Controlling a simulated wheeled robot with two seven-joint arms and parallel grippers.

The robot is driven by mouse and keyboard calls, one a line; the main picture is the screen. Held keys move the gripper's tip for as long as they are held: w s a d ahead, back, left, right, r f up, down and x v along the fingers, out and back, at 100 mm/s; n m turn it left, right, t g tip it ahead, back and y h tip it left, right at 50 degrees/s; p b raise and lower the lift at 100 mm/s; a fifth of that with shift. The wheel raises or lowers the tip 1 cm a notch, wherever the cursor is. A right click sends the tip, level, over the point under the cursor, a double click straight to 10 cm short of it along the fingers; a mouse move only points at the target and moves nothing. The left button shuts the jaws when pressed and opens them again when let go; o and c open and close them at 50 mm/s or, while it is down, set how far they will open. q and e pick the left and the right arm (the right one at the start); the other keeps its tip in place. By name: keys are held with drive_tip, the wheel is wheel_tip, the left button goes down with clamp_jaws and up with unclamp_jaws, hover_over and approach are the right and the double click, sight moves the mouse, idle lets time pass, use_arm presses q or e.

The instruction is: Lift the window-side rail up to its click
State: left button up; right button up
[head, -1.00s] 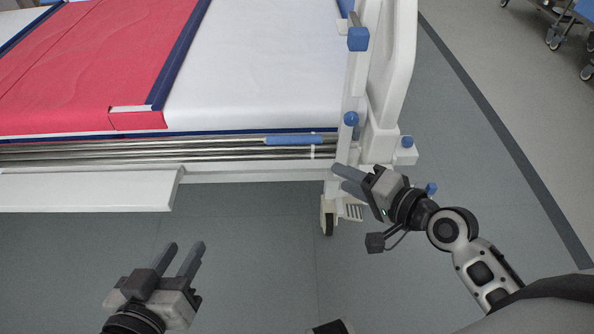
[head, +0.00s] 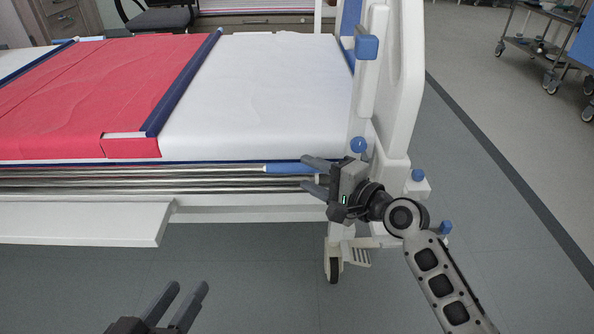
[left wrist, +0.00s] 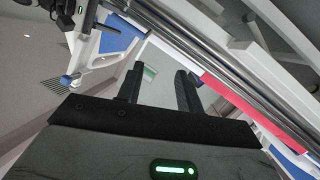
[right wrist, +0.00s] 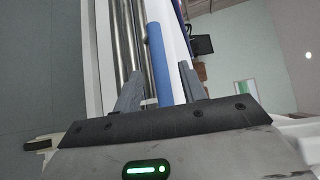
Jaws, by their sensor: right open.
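The folded rail is a stack of silver bars (head: 130,181) low along the near side of the bed, with a blue grip (head: 285,169) at its right end. In the right wrist view the blue grip (right wrist: 158,62) runs up from between the open fingers, beside the silver bars (right wrist: 125,45). My right gripper (head: 313,175) is open at the right end of the rail, its fingers above and below the grip's height; contact cannot be told. My left gripper (head: 180,305) is open and empty, low in front of the bed; its fingers also show in the left wrist view (left wrist: 160,85).
A white panel (head: 80,222) juts out below the rail at the left. The white footboard (head: 402,80) and a castor (head: 334,268) stand by my right arm. A trolley (head: 540,45) is at the far right. The floor in front is clear.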

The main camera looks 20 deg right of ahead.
sight(302, 171)
drive_tip(key=b+x, duration=0.1)
drive_tip(key=x, duration=0.3)
drive_tip(key=shift+w+a+f, duration=0.15)
use_arm(q)
drive_tip(key=shift+d+r+h, duration=0.1)
drive_tip(key=shift+d+h, duration=0.05)
drive_tip(key=shift+h, duration=0.15)
drive_tip(key=shift+r, duration=0.15)
use_arm(e)
drive_tip(key=shift+c, duration=0.2)
